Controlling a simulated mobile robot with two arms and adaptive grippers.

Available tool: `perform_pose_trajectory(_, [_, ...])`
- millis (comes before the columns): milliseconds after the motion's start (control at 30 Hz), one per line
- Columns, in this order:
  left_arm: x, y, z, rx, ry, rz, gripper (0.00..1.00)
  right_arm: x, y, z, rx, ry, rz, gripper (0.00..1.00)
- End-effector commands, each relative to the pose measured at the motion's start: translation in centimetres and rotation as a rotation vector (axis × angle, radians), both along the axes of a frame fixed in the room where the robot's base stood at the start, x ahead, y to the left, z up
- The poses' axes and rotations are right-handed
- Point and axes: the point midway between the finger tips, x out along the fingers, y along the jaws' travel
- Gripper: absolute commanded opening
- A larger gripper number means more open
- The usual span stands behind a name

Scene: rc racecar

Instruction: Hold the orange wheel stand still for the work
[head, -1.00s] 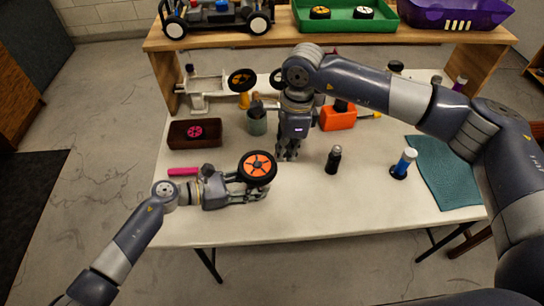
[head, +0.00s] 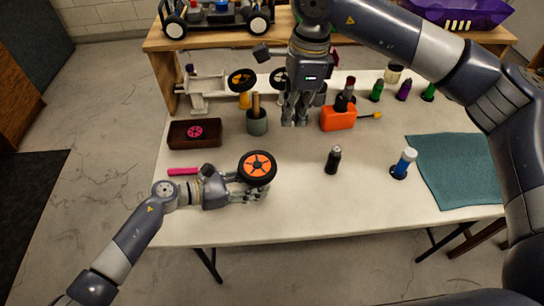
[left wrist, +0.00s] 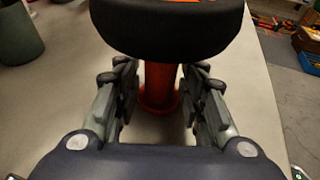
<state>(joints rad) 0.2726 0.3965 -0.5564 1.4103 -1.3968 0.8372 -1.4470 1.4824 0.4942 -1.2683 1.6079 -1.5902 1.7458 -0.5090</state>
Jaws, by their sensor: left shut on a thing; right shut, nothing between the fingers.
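The orange wheel stand (left wrist: 157,86) shows in the left wrist view as an upright orange post with a round foot, between the fingers of my left gripper (left wrist: 160,72). A wheel with a black tyre and orange hub (head: 257,167) sits on top of it. In the head view my left gripper (head: 258,190) is shut on the stand low down, at the front left of the table. The wheel hides most of the stand there. My right gripper (head: 295,121) is shut and empty, above the table farther back, apart from the wheel.
A brown tray (head: 174,139), a pink bar (head: 183,171) and a grey cup (head: 257,124) lie left of centre. An orange block (head: 337,119), a dark bottle (head: 333,161), a blue bottle (head: 404,162) and a teal mat (head: 455,172) are to the right. The front middle is clear.

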Motion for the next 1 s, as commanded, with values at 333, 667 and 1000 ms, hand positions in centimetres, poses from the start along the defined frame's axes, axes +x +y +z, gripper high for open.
perform_pose_trajectory(333, [0.0, 0.0, -0.1, 0.001, 0.0, 0.0, 0.61, 0.0, 0.0, -0.1, 0.0, 0.0, 0.0, 0.0])
perform_pose_trajectory(667, [0.0, 0.1, 0.0, 0.001, 0.0, 0.0, 0.61, 0.0, 0.0, -0.1, 0.0, 0.0, 0.0, 0.0])
perform_pose_trajectory(1000, [-1.5, 5.1, 1.4, 0.005, 0.0, 0.002, 0.61, 0.0, 0.0, -0.1, 0.0, 0.0, 0.0, 0.0])
